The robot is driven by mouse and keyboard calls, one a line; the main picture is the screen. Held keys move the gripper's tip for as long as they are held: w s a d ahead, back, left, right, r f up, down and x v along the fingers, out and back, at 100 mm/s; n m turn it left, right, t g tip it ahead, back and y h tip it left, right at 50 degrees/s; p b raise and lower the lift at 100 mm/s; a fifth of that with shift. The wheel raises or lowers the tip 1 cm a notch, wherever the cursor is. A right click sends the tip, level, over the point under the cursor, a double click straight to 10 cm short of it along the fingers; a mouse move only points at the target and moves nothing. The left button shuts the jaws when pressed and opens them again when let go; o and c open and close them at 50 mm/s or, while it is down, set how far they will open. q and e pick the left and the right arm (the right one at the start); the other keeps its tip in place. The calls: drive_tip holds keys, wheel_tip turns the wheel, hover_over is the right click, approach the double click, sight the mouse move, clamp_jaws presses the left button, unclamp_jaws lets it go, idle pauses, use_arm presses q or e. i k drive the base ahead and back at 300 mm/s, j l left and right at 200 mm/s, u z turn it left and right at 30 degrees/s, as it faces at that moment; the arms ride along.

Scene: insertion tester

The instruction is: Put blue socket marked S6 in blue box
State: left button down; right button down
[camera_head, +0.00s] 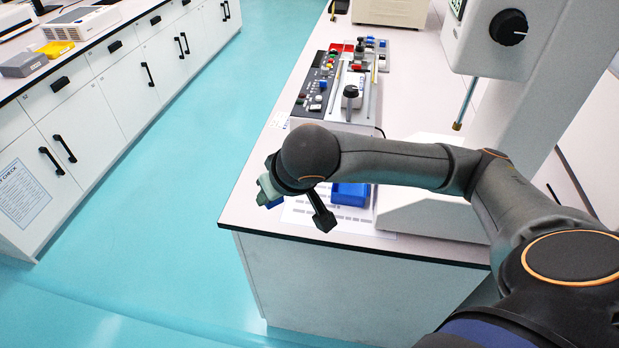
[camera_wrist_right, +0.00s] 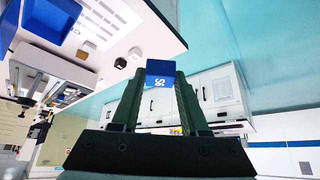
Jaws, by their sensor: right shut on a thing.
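My right gripper (camera_wrist_right: 159,88) is shut on a small blue socket (camera_wrist_right: 160,68). Its white marking appears rotated and reads like S6. In the head view my right gripper (camera_head: 267,190) is at the near left edge of the workbench, partly hidden behind my wrist, and a bit of blue shows at its tip. The blue box (camera_head: 350,195) stands on the bench just right of the gripper, partly hidden by my forearm. It also shows at the upper left of the right wrist view (camera_wrist_right: 55,16). The socket is apart from the box. My left gripper is not in view.
A panel (camera_head: 318,92) with several coloured parts and a black-knobbed lever (camera_head: 351,98) lies on the workbench (camera_head: 262,170) beyond my arm. A white tester column (camera_head: 520,110) stands to the right. Open turquoise floor (camera_head: 185,130) separates the bench from the left cabinets.

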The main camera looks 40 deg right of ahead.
sight(350, 187)
drive_tip(key=i+j+u, duration=0.55)
drive_tip(key=u, duration=0.2)
drive_tip(key=i+j+z, duration=0.15)
drive_tip(key=i, duration=0.3)
drive_tip(key=i+j+z, duration=0.2)
drive_tip(key=i, duration=0.25)
drive_tip(key=i+z, duration=0.2)
drive_tip(key=z, duration=0.15)
drive_tip(key=i+z, duration=0.2)
drive_tip(key=z, duration=0.15)
drive_tip(key=i+j+z, duration=0.1)
drive_tip(key=z, duration=0.3)
drive_tip(key=i+z, duration=0.15)
drive_tip(key=z, duration=0.2)
drive_tip(key=i+j+z, duration=0.1)
drive_tip(key=z, duration=0.3)
drive_tip(key=i+j+z, duration=0.15)
drive_tip(key=z, duration=0.2)
drive_tip(key=i+j+z, duration=0.1)
drive_tip(key=z, duration=0.25)
drive_tip(key=i+j+z, duration=0.2)
drive_tip(key=z, duration=0.15)
drive_tip(key=i+j+z, duration=0.2)
drive_tip(key=z, duration=0.15)
drive_tip(key=i, duration=0.1)
